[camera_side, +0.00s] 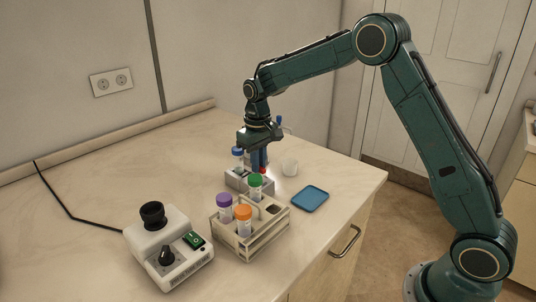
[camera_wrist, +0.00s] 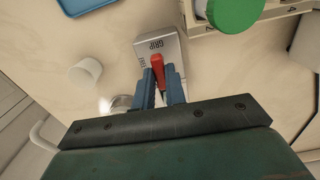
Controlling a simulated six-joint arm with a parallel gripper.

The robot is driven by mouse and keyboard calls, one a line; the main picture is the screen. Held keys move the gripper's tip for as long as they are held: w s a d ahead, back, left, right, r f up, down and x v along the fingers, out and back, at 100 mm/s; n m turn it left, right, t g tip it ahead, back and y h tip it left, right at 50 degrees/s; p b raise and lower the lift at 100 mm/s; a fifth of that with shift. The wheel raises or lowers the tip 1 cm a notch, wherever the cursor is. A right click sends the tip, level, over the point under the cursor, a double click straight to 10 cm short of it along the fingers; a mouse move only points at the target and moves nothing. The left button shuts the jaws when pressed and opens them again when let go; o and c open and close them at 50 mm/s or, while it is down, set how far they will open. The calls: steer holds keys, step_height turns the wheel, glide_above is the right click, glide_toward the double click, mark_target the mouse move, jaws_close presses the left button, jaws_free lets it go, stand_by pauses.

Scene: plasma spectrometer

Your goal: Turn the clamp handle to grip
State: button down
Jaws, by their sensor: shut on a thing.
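The clamp is a grey metal block (camera_wrist: 152,50) with the word GRIP printed on its top and a second, partly hidden label beside it. In the side view the grey block (camera_side: 235,183) stands behind the tube rack. Its red handle (camera_wrist: 166,71) points from my fingers toward the printed top. My gripper (camera_wrist: 162,82) has its two blue fingers shut on the red handle, one on each side. In the side view my gripper (camera_side: 259,160) reaches down over the block, and only a little of the red shows. My fingers hide part of the handle and block.
A wooden rack (camera_side: 247,252) with purple-, orange- and green-capped tubes stands in front. A blue-capped tube (camera_side: 238,152) is just left of my gripper. A white cup (camera_side: 290,168) and a blue tray (camera_side: 310,199) lie right. A white device (camera_side: 168,248) stands front left.

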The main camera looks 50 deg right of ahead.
steer(key=shift+r+n, duration=0.1)
steer(key=shift+n, duration=0.2)
steer(key=c, duration=1.4)
jaws_free()
steer(key=shift+c, duration=0.2)
step_height(320, 180, up, 14)
step_height(320, 180, up, 8)
stand_by(1.1)
